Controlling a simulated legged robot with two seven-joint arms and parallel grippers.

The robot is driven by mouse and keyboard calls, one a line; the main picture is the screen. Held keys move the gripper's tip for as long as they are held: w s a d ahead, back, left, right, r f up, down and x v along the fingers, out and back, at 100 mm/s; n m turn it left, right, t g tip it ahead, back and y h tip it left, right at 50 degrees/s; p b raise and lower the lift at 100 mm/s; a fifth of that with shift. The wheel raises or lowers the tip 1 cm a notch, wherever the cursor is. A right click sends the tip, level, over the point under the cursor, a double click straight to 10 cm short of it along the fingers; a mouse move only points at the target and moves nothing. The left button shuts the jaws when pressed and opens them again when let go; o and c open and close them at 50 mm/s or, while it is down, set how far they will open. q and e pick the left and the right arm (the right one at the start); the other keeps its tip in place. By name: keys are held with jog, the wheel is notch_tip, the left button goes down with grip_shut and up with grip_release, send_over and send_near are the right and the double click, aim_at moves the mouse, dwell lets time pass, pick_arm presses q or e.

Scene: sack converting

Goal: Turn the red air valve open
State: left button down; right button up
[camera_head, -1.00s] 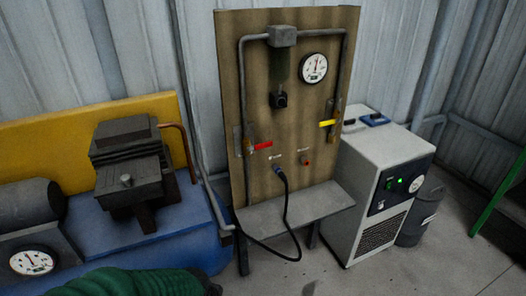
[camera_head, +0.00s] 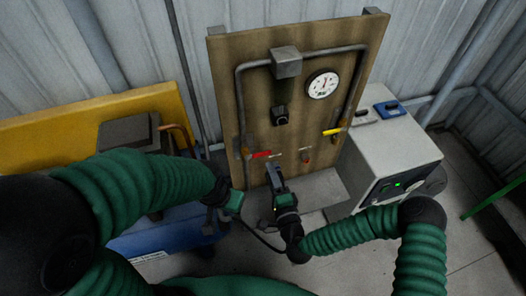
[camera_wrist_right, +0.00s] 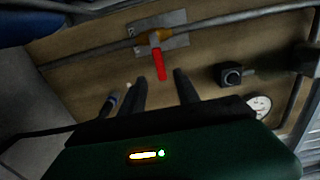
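The red air valve handle (camera_head: 262,154) is on the left pipe of the brown panel (camera_head: 225,85), pointing right in the head view. In the right wrist view the red handle (camera_wrist_right: 160,64) hangs from a brass valve body (camera_wrist_right: 154,36) on the pipe. My right gripper (camera_head: 275,172) is in front of the panel, just below the handle. The right wrist view shows its two fingers (camera_wrist_right: 160,82) apart, with the handle beyond the gap and nothing held. My left gripper (camera_head: 222,192) is low, left of the panel; its fingers are not clear.
A yellow-handled valve (camera_head: 333,131) and a round gauge (camera_head: 323,85) are on the panel's right side. A black knob (camera_head: 281,117) is in the middle. A white machine (camera_head: 385,150) stands at right. The blue tank (camera_head: 165,238) is at left, and a dark hose (camera_head: 262,240) hangs below the panel.

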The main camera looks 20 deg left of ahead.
aim_at(264, 155)
jog(key=x, duration=0.8)
jog(key=shift+w+a, duration=0.1)
jog(key=shift+w, duration=0.2)
grip_shut()
jog(key=shift+s+f, duration=0.1)
jog(key=shift+f, duration=0.15)
dwell(0.6)
